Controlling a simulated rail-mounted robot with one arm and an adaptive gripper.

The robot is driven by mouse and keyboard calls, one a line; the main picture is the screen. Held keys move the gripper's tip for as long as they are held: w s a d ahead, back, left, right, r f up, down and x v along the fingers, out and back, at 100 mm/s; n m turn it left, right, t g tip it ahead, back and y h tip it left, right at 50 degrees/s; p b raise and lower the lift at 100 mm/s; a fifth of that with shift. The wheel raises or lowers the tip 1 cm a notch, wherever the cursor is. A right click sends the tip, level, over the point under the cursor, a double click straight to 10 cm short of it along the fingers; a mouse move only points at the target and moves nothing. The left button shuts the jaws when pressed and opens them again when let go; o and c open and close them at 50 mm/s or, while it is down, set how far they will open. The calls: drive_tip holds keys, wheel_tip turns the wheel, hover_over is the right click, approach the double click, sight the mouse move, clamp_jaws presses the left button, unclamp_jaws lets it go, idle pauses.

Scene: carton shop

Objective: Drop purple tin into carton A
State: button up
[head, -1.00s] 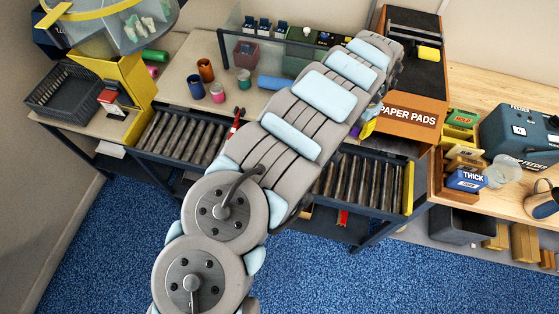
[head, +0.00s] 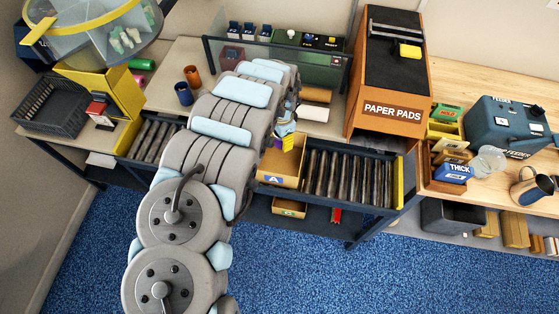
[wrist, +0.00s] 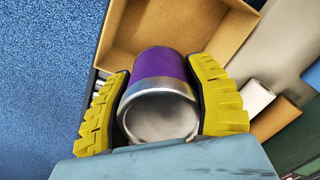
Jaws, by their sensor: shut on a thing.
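The purple tin (wrist: 160,64) has a silver rim and end, which faces the camera in the wrist view. My gripper (wrist: 160,76) is shut on it, with one yellow finger pad on each side. Carton A (head: 293,168) is an open brown box with a blue "A" label on its front, standing on the roller conveyor. In the wrist view the open carton (wrist: 178,22) lies beyond the tin. In the head view my gripper (head: 284,138) is over the back part of the carton, and the tin is mostly hidden there. The tin appears above the carton; its exact height I cannot tell.
The roller conveyor (head: 345,180) is clear right of the carton. An orange paper pads box (head: 390,112) stands behind right. Orange (head: 192,75) and blue (head: 184,94) tins stand on the table left of my arm. Another carton (head: 289,208) sits on the lower shelf.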

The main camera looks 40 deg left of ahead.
wheel_tip(320, 180, down, 5)
drive_tip(key=b, duration=0.3)
drive_tip(key=shift+f+b, duration=0.1)
drive_tip(key=shift+b, duration=0.25)
drive_tip(key=o, duration=1.3)
drive_tip(key=shift+a+r, duration=0.1)
drive_tip(key=shift+r, duration=4.8)
drive_tip(key=shift+a+r, duration=0.1)
drive_tip(key=shift+r, duration=0.5)
drive_tip(key=shift+d+r, duration=0.2)
drive_tip(key=shift+r, duration=0.3)
